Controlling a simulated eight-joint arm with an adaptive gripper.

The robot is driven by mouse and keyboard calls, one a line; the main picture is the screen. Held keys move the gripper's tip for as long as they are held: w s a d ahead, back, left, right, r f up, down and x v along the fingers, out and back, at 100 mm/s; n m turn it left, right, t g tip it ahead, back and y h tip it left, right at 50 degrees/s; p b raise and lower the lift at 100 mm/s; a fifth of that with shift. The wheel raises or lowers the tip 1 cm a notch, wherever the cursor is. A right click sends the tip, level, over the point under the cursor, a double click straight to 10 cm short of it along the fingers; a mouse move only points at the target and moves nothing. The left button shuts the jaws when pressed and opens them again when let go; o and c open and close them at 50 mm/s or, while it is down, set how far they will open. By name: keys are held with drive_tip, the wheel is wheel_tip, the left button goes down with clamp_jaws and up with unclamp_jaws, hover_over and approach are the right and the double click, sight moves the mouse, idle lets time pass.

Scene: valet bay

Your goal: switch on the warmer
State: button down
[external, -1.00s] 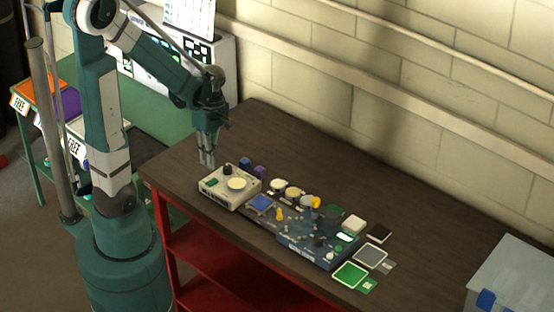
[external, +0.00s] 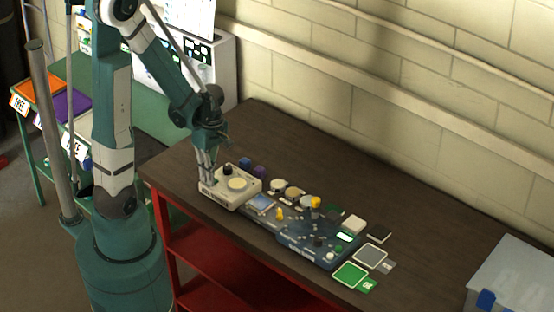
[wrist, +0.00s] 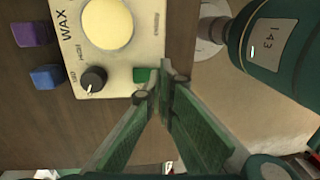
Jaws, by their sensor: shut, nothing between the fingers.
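The warmer is a cream box (external: 236,200) marked WAX, at the left end of the row of things on the bench; it also shows in the wrist view (wrist: 118,70). On its top are a round yellow disc (wrist: 108,22), a black knob (wrist: 93,79) with marks around it, and a small green switch (wrist: 142,75) near the edge. My gripper (wrist: 166,72) is shut and empty, pointing down. Its fingertips are right beside the green switch and partly hide it. I cannot tell whether they touch it, or which way the switch is set.
A blue cube (wrist: 47,77) and a purple cube (wrist: 33,33) stand near the warmer. A blue panel (external: 305,245) with small parts lies to its right in the external view. Round tins (external: 295,194) stand behind. The bench's back (external: 300,145) is clear.

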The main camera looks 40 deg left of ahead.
idle(0.4)
drive_tip(key=shift+s+f+t+b, duration=0.25)
drive_tip(key=shift+f+t+b, duration=0.15)
drive_tip(key=shift+f+b, duration=0.1)
drive_tip(key=shift+r, duration=0.15)
drive_tip(key=shift+w, duration=0.3)
drive_tip(key=shift+w+r, duration=0.25)
drive_tip(key=shift+w, duration=0.2)
drive_tip(key=shift+r, duration=0.2)
